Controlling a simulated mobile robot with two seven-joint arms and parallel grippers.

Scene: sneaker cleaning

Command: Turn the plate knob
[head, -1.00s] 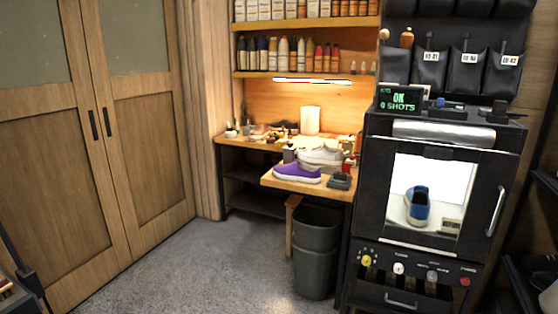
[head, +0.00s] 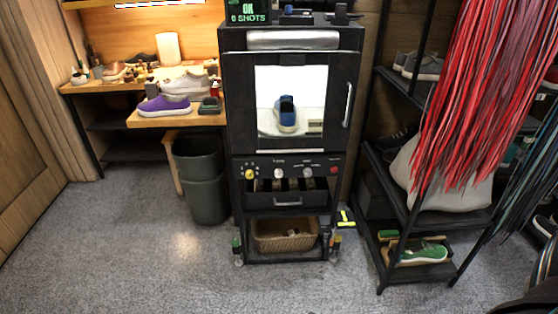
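In the head view a black photo cabinet (head: 236,100) stands on casters at the middle. A control strip below its lit window carries a yellow knob (head: 249,174), a pale knob (head: 278,174), a grey knob (head: 308,173) and a red button (head: 334,170). The labels are too small to read, so I cannot tell which knob is the plate knob. A blue sneaker (head: 286,114) stands inside on a white surface, toe towards me. A green display (head: 248,11) on top reads "0 SHOTS".
A grey bin (head: 203,185) and a workbench (head: 180,121) with a purple shoe (head: 164,106) are left of the cabinet. A shelf rack (head: 440,272) with shoes and red hanging strands (head: 490,90) is on the right. A basket (head: 284,236) sits low in the cabinet. The floor in front is clear.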

